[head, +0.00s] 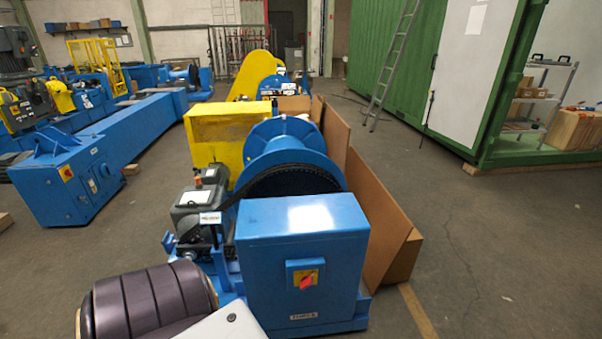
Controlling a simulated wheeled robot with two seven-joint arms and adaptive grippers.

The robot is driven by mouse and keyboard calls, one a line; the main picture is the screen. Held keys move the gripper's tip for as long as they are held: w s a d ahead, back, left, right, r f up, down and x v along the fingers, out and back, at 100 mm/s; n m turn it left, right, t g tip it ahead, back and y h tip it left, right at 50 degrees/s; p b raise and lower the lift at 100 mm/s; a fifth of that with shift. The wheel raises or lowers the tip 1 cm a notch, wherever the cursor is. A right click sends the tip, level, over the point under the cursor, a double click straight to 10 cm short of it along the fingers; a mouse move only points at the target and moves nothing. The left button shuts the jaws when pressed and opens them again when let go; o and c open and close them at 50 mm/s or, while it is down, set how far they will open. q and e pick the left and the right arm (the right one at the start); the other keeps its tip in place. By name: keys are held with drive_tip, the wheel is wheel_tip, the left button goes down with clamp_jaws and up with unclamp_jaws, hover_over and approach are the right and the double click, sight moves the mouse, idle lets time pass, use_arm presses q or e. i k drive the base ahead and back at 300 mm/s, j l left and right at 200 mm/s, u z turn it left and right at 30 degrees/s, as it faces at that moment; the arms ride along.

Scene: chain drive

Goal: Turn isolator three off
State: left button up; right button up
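A blue cabinet (302,238) stands close in front of me, labelled THREE on a small plate (304,316) low on its front. Isolator three is on the cabinet's front face: a red rotary handle (307,282) on a yellow plate inside a blue housing. The handle looks slanted, but it is too small to read its marked position. Nothing touches it. Neither my left nor my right gripper is in view.
A blue drum (286,147), grey motor (199,210) and yellow guard (217,137) stand behind the cabinet. Brown panels (374,213) line its right side. Another blue machine (70,180) with a red-and-yellow switch is at left. Open floor (500,240) lies right.

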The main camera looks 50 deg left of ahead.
sight(306, 280)
drive_tip(key=i+l+u, duration=0.2)
drive_tip(key=u, duration=0.3)
drive_tip(key=i+l+u, duration=0.15)
drive_tip(key=l+u, duration=0.35)
drive_tip(key=i+l+u, duration=0.1)
drive_tip(key=l+u, duration=0.75)
drive_tip(key=u, duration=0.15)
